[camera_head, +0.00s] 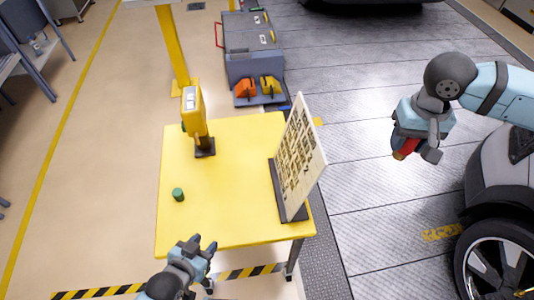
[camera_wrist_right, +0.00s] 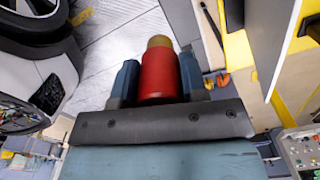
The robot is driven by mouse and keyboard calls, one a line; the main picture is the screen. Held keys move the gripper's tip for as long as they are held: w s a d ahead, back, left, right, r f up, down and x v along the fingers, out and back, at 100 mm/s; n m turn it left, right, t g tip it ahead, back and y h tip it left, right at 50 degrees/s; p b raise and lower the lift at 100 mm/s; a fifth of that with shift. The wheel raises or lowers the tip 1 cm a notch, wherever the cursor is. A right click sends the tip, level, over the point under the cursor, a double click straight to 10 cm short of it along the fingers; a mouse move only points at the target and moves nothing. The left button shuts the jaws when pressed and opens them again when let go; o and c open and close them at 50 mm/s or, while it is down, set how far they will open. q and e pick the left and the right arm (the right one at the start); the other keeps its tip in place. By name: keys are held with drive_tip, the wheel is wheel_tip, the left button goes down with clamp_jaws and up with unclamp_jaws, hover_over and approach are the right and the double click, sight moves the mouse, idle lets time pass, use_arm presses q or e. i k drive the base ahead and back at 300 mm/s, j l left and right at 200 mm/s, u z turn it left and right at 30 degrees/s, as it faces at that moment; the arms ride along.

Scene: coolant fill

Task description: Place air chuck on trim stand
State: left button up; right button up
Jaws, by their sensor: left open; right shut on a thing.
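My right gripper (camera_head: 411,151) is shut on a red cylinder with a brass-coloured tip, which I take for the air chuck (camera_head: 405,149). In the right wrist view the air chuck (camera_wrist_right: 158,77) sits between the two fingers of the right gripper (camera_wrist_right: 159,82). It is held in the air over the grey floor, right of the table and near the car. A tilted pale board (camera_head: 300,158) in a dark base stands at the right edge of the yellow table; it may be the trim stand. My left gripper (camera_head: 202,246) is open and empty at the table's front edge.
The yellow table (camera_head: 235,150) carries a small green cylinder (camera_head: 178,195) and a yellow upright device (camera_head: 195,117) on a dark base. A grey cart (camera_head: 253,50) with orange and yellow items stands behind. A car wheel (camera_head: 497,262) is at lower right. The table's middle is clear.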

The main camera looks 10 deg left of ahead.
sight(189, 228)
drive_tip(key=j+u, duration=0.1)
drive_tip(key=j, duration=0.75)
drive_tip(key=k+j, duration=0.1)
drive_tip(key=j, duration=0.75)
drive_tip(key=k+u, duration=0.05)
